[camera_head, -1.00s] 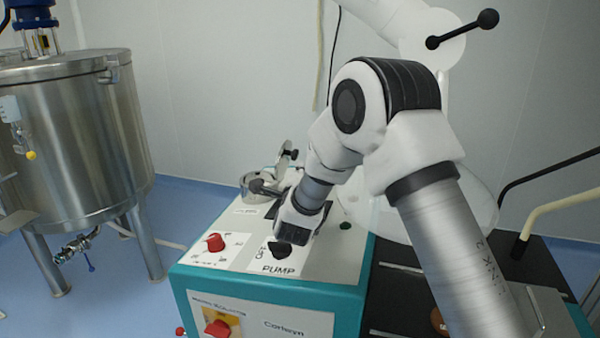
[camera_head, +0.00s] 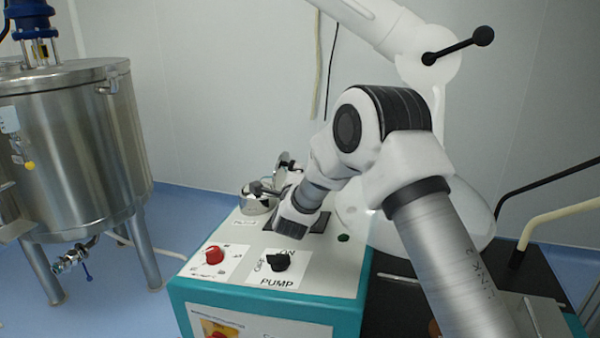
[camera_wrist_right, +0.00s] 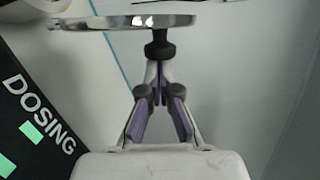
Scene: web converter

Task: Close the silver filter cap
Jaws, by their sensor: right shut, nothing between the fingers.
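The silver filter cap (camera_head: 284,164) stands raised, tilted open behind the round silver filter body (camera_head: 258,204) on top of the machine, in the head view. My right gripper (camera_head: 258,187) is at the filter, its dark tips just above the body's rim and in front of the cap. In the right wrist view, the gripper (camera_wrist_right: 160,50) is shut and empty, its tips at the edge of a silver disc (camera_wrist_right: 125,22) seen nearly edge-on. I cannot tell whether they touch. My wrist partly hides the area right of the filter. My left gripper is not in view.
The machine top (camera_head: 225,285) carries a red knob (camera_head: 215,255) and a black PUMP switch (camera_head: 279,262) in front of the filter. A large steel tank (camera_head: 70,150) stands at the left.

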